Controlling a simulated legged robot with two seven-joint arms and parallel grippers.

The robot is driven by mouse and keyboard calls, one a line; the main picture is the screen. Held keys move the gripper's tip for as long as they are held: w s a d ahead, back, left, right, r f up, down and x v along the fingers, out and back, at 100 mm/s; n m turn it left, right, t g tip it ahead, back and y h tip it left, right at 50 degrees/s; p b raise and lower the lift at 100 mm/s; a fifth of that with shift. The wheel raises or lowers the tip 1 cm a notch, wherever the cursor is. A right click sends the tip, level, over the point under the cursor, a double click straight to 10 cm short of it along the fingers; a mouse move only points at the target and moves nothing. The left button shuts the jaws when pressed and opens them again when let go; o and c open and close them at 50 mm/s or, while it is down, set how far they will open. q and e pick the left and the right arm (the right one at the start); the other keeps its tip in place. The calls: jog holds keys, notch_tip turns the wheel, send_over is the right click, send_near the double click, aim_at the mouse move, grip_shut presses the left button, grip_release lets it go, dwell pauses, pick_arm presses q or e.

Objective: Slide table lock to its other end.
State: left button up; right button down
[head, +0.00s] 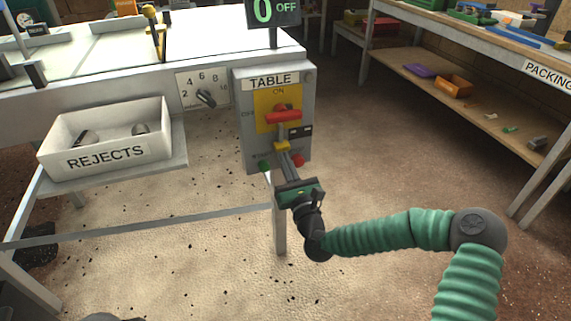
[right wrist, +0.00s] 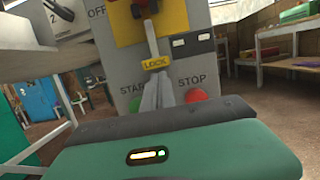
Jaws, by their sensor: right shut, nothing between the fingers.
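The grey TABLE control box (head: 305,88) hangs at the corner of the white table. Its yellow piece marked LOCK (right wrist: 157,63) sits below the red switch handle (head: 283,116); it also shows small in the head view (head: 281,146). A dark strip with pale patches (right wrist: 191,40) lies to the right, just above the LOCK piece. My right gripper (head: 284,156) is shut and empty, its grey fingers pointing up at the box front. My left gripper is out of view.
START (head: 264,165) and STOP (head: 298,161) buttons flank the fingers closely. A numbered dial (head: 205,97) is left of the box. The REJECTS bin (head: 105,140) stands on a low shelf at left. A packing shelf (head: 470,105) is at right, with open floor between.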

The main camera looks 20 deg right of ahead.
aim_at(284, 148)
notch_tip(284, 148, up, 4)
jog(key=p, duration=0.3)
jog(key=shift+f+p, duration=0.25)
jog(key=shift+p, duration=0.1)
jog(key=shift+f, duration=0.15)
